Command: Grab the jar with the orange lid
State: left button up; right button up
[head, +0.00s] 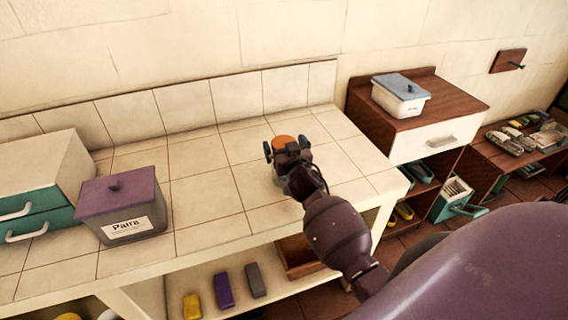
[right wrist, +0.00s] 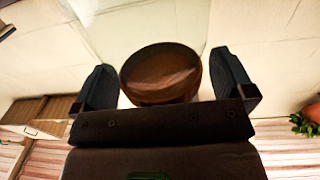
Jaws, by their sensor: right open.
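The jar with the orange lid (head: 285,142) stands on the tiled counter (head: 205,190), mostly hidden behind my right gripper in the head view. Only its lid and a bit of its body show there. My right gripper (head: 286,150) is open at the jar, its fingers apart. In the right wrist view the round lid (right wrist: 161,73) lies between the two dark fingers of the gripper (right wrist: 167,88), with a small gap visible on either side. The lid looks brown and shaded there. My left gripper is not in view.
A box with a purple lid (head: 122,205) and a white-and-teal drawer unit (head: 45,185) stand on the counter's left. A box with a blue lid (head: 400,95) sits on a wooden cabinet (head: 450,92) at right. The counter around the jar is clear.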

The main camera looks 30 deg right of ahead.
jog(key=shift+w+d, duration=0.1)
jog(key=shift+w, duration=0.3)
jog(key=c, duration=1.1)
jog(key=shift+c, duration=1)
jog(key=shift+r, duration=0.15)
